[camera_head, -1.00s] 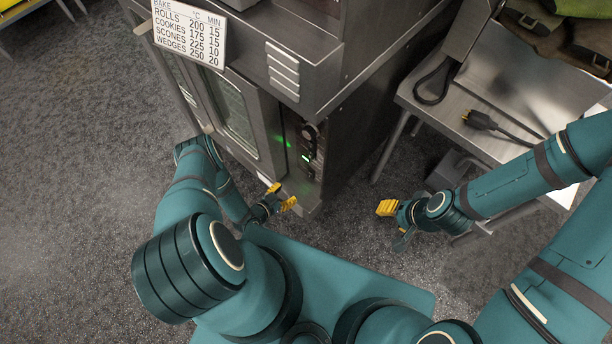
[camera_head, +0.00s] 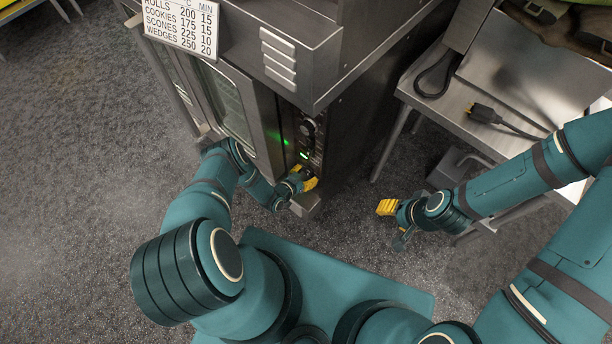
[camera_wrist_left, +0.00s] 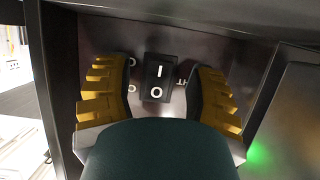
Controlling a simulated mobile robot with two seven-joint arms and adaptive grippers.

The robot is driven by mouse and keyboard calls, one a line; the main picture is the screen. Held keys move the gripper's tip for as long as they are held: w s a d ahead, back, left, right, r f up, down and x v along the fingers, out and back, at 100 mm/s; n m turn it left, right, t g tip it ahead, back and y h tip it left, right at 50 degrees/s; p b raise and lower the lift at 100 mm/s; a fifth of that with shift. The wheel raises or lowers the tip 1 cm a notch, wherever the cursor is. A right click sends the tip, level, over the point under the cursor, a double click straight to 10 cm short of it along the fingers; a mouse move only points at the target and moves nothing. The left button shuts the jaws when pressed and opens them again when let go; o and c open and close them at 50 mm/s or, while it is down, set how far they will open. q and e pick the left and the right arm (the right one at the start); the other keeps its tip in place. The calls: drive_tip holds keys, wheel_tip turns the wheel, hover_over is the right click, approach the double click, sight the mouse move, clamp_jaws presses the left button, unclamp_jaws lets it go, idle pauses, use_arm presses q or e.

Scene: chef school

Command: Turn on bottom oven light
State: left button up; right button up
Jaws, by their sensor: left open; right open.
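The bottom oven (camera_head: 225,105) stands at the upper middle in the head view, with a dark control panel (camera_head: 308,130) on its right front, carrying a knob and a green lit display. In the left wrist view a black rocker switch (camera_wrist_left: 157,78) marked I and O sits on the panel, with partly hidden lettering beside it. My left gripper (camera_head: 308,178) is at the lower part of the panel. In the wrist view its yellow fingers (camera_wrist_left: 160,98) are apart on either side of the switch; contact cannot be told. My right gripper (camera_head: 387,207) is open and empty, away from the oven.
A metal table (camera_head: 495,95) with a black plug and cable (camera_head: 483,113) stands at the right. A baking chart (camera_head: 182,24) is on the oven's upper front. A green glow (camera_wrist_left: 262,152) shows beside the panel. Grey floor is clear at the left.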

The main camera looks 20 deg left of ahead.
use_arm(q)
clamp_jaws()
idle(0.3)
drive_tip(key=shift+t+h, duration=0.3)
drive_tip(key=shift+t, duration=0.3)
